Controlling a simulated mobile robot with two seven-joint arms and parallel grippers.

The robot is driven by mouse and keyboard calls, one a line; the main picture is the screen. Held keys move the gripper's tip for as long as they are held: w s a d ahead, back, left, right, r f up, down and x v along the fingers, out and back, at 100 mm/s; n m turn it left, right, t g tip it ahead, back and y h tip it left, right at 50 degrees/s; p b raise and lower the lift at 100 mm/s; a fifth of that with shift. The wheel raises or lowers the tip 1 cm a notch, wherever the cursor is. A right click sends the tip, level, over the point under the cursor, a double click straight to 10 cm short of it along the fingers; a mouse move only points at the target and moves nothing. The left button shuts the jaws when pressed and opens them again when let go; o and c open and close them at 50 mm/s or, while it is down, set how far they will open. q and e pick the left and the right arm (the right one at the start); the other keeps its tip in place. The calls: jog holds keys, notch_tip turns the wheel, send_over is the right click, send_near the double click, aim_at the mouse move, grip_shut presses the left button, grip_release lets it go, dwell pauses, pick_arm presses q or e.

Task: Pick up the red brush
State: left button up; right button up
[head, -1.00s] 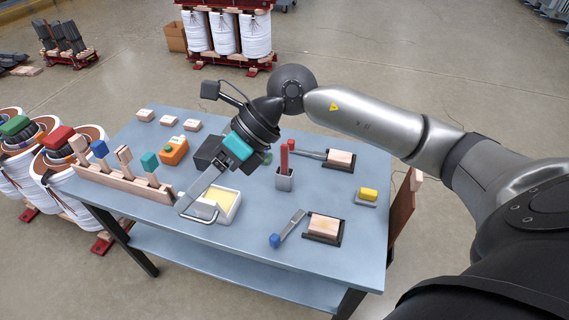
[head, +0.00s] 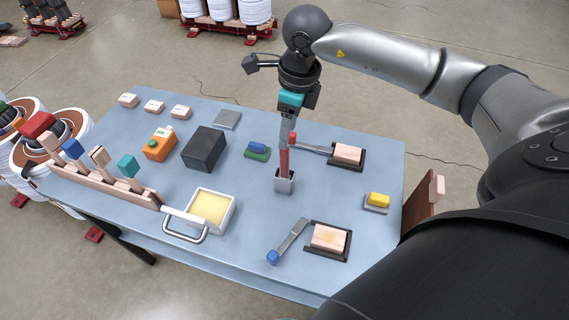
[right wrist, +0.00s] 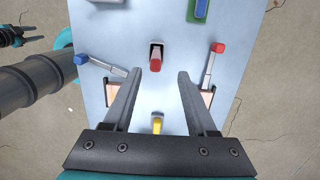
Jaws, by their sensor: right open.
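Nothing is held. A dark gripper at the left edge of the right wrist view looks like my left one (right wrist: 14,36); its jaws are too small to judge.
A black box (head: 204,148), a yellow-filled tray (head: 233,211) and a wooden rack (head: 103,186) stand to the left.

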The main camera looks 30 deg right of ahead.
aim_at(283, 157)
jog(key=f, duration=0.3)
jog(key=shift+w+a, duration=0.1)
jog(key=shift+w, duration=0.1)
jog(key=shift+a+f, duration=0.1)
jog(key=shift+f, duration=0.6)
jog(key=f, duration=0.3)
jog(key=f+b, duration=0.1)
jog(key=shift+a+f, duration=0.35)
jog(key=c, duration=0.3)
pick_arm(q)
jog(key=shift+w+d+f, duration=0.25)
jog(key=shift+w+f, duration=0.25)
jog(key=shift+w, duration=0.15)
pick_arm(e)
grip_shut()
